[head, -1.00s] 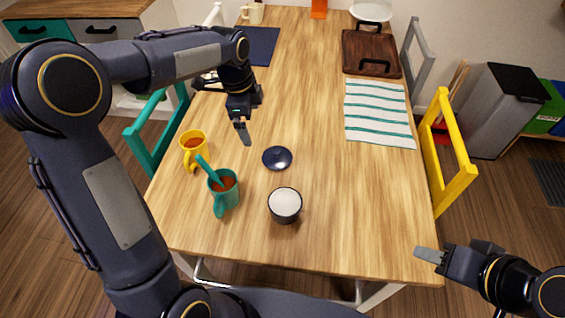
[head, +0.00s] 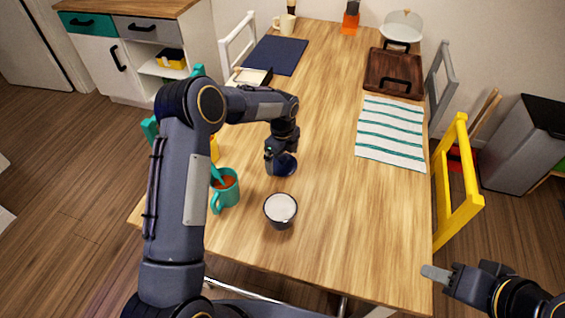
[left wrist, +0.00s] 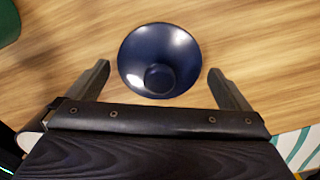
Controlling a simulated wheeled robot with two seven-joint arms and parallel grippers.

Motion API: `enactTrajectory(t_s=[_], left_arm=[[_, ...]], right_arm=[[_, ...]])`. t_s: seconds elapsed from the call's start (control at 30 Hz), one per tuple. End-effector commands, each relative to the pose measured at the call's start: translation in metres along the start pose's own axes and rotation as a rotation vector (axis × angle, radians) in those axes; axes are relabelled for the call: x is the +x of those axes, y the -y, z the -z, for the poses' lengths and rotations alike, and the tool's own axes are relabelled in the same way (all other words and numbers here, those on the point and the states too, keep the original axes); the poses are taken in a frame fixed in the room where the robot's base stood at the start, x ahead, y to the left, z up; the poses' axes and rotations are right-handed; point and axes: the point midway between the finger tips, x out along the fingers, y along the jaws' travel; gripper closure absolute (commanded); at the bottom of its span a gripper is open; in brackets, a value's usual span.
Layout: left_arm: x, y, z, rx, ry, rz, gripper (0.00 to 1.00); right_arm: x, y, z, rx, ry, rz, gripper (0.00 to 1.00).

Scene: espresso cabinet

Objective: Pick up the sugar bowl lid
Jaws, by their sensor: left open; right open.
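The dark blue sugar bowl lid (head: 287,165) lies on the wooden table, partly hidden behind my left gripper in the head view. In the left wrist view the round lid (left wrist: 159,48) with its knob lies between and just beyond the fingertips. My left gripper (head: 271,168) is open and empty at the lid; it also shows in the left wrist view (left wrist: 160,72). I cannot tell its exact height above the table. The sugar bowl (head: 281,210), dark with white contents, stands uncovered in front of the lid. My right gripper (head: 437,274) is open and empty at the table's right front edge.
A teal mug (head: 225,192) with orange-brown contents stands left of the bowl. A yellow cup (head: 214,149) is mostly hidden behind my left arm. A striped cloth (head: 391,133) and a wooden tray (head: 394,75) lie to the right and back. The table's middle is clear.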

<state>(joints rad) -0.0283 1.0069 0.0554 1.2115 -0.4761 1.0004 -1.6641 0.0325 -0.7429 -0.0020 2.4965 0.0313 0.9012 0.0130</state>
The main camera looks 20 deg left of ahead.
Motion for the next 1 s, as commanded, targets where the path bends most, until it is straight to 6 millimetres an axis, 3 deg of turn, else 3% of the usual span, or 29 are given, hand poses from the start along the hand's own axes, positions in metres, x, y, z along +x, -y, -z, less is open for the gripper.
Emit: enactTrajectory(t_s=[0.3, 0.57, 0.87, 1.0], left_arm=[[0.007, 0.000, 0.000, -0.001, 0.000, 0.000, 0.00], [0.006, 0.000, 0.000, -0.001, 0.000, 0.000, 0.34], [0.004, 0.000, 0.000, -0.001, 0.000, 0.001, 0.35], [-0.006, 0.001, 0.000, 0.000, 0.001, 0.004, 0.35]], right_arm=[[-0.001, 0.000, 0.000, 0.000, 0.000, 0.000, 0.59], [-0.001, 0.000, 0.000, 0.000, 0.000, 0.000, 0.59], [0.000, 0.000, 0.000, 0.000, 0.000, 0.000, 0.59], [0.001, 0.000, 0.000, 0.000, 0.000, 0.000, 0.59]])
